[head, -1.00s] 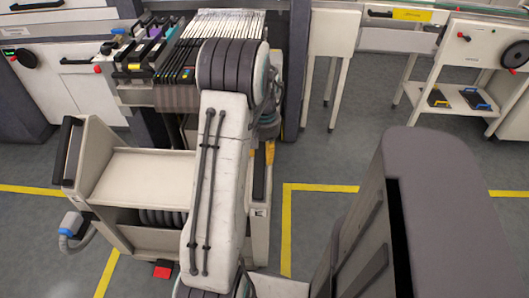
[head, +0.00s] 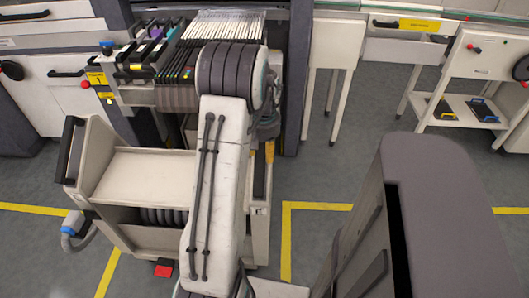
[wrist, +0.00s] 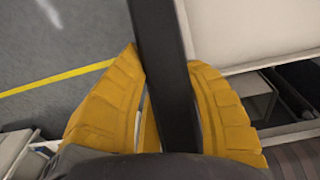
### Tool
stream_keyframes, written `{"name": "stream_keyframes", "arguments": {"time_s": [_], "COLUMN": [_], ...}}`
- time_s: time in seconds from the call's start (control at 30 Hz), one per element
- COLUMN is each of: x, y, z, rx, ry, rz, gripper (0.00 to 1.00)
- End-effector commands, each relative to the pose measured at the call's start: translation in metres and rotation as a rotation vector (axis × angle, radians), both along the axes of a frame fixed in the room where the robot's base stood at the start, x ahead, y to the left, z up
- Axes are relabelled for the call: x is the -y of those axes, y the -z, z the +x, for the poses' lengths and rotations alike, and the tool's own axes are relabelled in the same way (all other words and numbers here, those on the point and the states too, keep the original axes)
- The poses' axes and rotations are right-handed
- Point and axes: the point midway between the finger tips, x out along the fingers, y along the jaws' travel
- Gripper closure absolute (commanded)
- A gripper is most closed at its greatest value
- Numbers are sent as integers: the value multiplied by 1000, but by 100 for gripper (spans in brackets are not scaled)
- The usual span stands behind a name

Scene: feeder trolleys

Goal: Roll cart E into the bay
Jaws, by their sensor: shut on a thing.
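A beige cart (head: 138,176) stands in front of me in the head view, with a bank of feeders (head: 178,72) at its far end. I cannot read a letter on it. My gripper (wrist: 166,60) has its yellow fingers closed on both sides of a dark handle bar (wrist: 158,25) in the wrist view. In the head view my arm hides most of the grip, and only a bit of yellow finger shows at the cart's right side. The bay lies in the machine beyond the feeders, beside a dark pillar (head: 297,80), and is mostly hidden.
Yellow floor lines (head: 287,240) run on both sides of the cart. A yellow label marked 1 (head: 97,78) is on the machine at left. A white stand (head: 335,42) is right of the pillar. A white trolley (head: 470,108) stands farther right. Floor between is clear.

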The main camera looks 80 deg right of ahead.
Motion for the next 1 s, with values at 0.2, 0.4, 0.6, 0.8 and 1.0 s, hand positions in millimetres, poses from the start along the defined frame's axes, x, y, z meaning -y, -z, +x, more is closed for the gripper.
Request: {"name": "stream_keyframes", "arguments": {"time_s": [0.2, 0.4, 0.6, 0.8, 1.0], "x": [-18, -17, -15, -13, -13], "y": [4, 4, 4, 4, 5], "z": [0, -1, -1, -1, -1], "rx": [-1, -1, 0, -1, 0], "ry": [1, 1, 1, 0, 0], "rz": [63, 59, 53, 48, 46], "gripper": [57, 39, 29, 29, 29]}}
